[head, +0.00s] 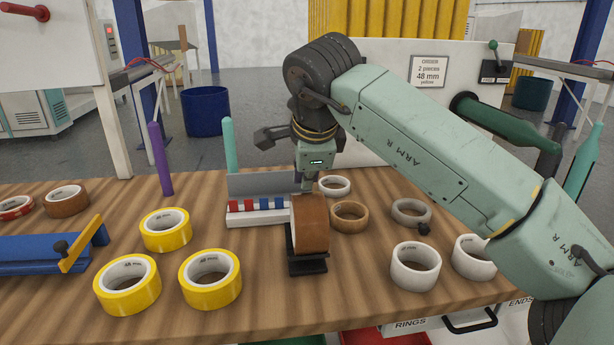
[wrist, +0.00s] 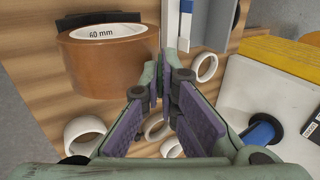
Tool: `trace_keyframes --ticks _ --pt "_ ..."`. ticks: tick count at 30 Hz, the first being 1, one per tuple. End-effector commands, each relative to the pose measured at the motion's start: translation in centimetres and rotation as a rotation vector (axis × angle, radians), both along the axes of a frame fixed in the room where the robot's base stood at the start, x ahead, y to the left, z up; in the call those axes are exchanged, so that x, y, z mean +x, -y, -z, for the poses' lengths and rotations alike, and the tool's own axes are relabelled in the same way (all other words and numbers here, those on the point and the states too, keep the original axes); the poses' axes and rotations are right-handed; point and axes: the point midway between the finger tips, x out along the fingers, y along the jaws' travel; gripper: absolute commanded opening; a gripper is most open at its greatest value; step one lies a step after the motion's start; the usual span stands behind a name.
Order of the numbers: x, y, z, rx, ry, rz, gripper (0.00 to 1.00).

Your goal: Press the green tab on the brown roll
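A wide brown roll (head: 316,226) stands on its edge on a small black stand (head: 307,265) near the table's middle. In the wrist view the brown roll (wrist: 112,65), marked 60 mm, is at upper left. I cannot make out a green tab on it in either view. My gripper (head: 307,188) points down at the top of this roll, close to its back side.
A white rack with red and blue blocks (head: 262,212) stands just behind left of the stand. Several yellow rolls (head: 212,292) lie at left, near a blue fixture (head: 40,250). White rings (head: 415,280) lie at right. Bare table shows in front of the stand.

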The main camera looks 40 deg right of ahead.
Motion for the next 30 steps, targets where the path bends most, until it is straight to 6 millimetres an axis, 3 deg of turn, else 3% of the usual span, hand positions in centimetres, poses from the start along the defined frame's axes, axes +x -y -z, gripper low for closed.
trace_keyframes --ticks 27,30 --pt "-0.29 -0.18 0.63 0.001 -0.002 0.0 0.0" --pt "-0.3 -0.18 0.64 0.001 -0.002 0.0 0.08"
